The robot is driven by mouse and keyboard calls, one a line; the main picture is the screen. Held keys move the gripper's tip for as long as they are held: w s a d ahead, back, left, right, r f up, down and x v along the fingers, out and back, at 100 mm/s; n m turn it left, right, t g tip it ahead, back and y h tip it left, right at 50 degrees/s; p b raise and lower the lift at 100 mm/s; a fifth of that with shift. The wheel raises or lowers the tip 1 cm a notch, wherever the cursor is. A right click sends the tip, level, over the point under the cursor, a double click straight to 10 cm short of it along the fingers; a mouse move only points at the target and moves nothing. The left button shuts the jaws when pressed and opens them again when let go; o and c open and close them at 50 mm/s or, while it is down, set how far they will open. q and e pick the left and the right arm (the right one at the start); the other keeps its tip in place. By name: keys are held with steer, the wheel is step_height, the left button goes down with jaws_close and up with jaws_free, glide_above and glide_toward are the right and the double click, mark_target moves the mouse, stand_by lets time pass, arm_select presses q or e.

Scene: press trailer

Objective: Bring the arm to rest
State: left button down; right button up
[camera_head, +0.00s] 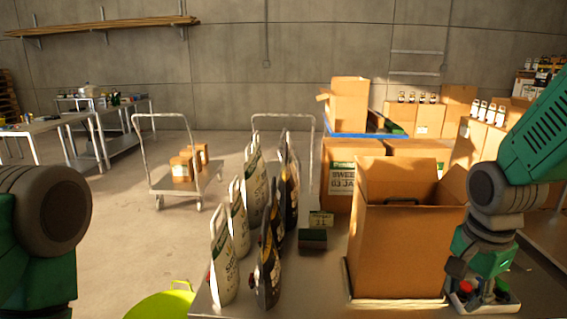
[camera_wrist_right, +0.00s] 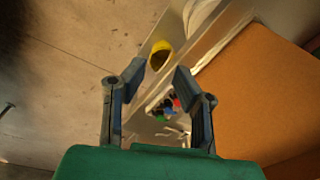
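My right arm comes in from the right in the head view, green with grey joints. Its gripper (camera_head: 466,276) hangs pointing down beside the right side of an open cardboard box (camera_head: 405,250), over small red and green items. In the right wrist view the gripper (camera_wrist_right: 159,78) has its two dark fingers spread apart, with nothing between them. Small red, green and blue items (camera_wrist_right: 167,106) show beyond the fingertips, and the box wall (camera_wrist_right: 255,95) is to the right. Part of my left arm (camera_head: 45,235) shows at the left edge; its gripper is out of view.
A metal table (camera_head: 325,285) carries several white and dark bags (camera_head: 222,260) and a small green-and-brown box (camera_head: 312,238). More cartons (camera_head: 350,170) stand behind. A cart (camera_head: 160,180) with small boxes stands on the open floor at left. A yellow-green round thing (camera_head: 160,305) is at front.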

steer(key=s+a+f+n+b, duration=0.1)
steer(key=s+f+n+b, duration=0.2)
steer(key=f, duration=0.9)
steer(key=s+a+f+n+b, duration=0.1)
steer(key=s+f+n+b, duration=0.25)
steer(key=f, duration=0.85)
steer(key=s+a+f+n+b, duration=0.2)
steer(key=s+f+n+b, duration=0.4)
steer(key=s+f, duration=1)
step_height(320, 180, down, 2)
steer(key=n, duration=0.3)
steer(key=shift+a+b, duration=0.3)
steer(key=shift+b, duration=0.05)
steer(key=shift+f, duration=0.1)
steer(key=shift+w, duration=0.15)
